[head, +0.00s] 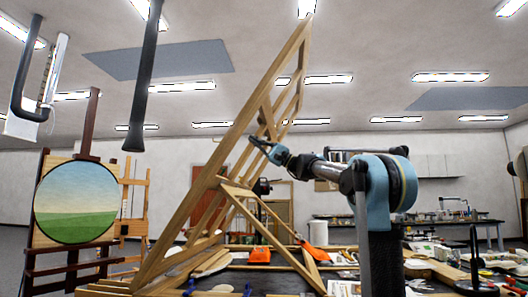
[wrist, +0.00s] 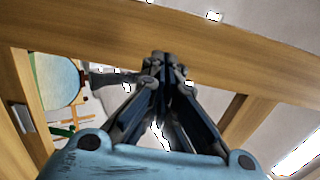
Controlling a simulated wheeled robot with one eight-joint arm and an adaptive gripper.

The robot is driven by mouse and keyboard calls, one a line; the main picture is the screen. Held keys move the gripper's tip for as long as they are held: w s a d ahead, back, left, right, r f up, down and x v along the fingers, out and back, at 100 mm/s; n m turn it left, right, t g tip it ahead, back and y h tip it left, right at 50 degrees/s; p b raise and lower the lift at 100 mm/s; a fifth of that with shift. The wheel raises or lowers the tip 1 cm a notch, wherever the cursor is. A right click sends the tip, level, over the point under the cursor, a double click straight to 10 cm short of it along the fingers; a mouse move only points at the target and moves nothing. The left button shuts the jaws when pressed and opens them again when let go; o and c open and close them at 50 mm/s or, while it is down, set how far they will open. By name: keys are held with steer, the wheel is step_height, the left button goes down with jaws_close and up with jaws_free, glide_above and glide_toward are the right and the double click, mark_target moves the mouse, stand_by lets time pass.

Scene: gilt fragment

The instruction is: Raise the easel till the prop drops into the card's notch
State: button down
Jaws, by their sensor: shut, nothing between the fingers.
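The easel (head: 203,183) is a large light-wood frame, tilted up steeply from the bench to the upper right. A wooden strut (head: 268,238), which looks like the prop, slopes from the easel's middle down to the right. I cannot pick out the card or its notch in either view. My gripper (head: 255,140) is shut and empty at the underside of the easel, about halfway up. In the wrist view my gripper (wrist: 160,58) has its fingertips together over a wooden beam (wrist: 225,62) of the easel; whether they touch it I cannot tell.
The dark bench (head: 262,280) carries orange items (head: 259,256), papers and wood pieces. A round landscape painting (head: 76,203) stands on a dark easel at left. A black rod (head: 146,75) hangs at upper left. The space above the bench at right is fairly open.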

mark_target(241, 132)
steer(key=shift+x, duration=2.05)
steer(key=shift+r, duration=0.1)
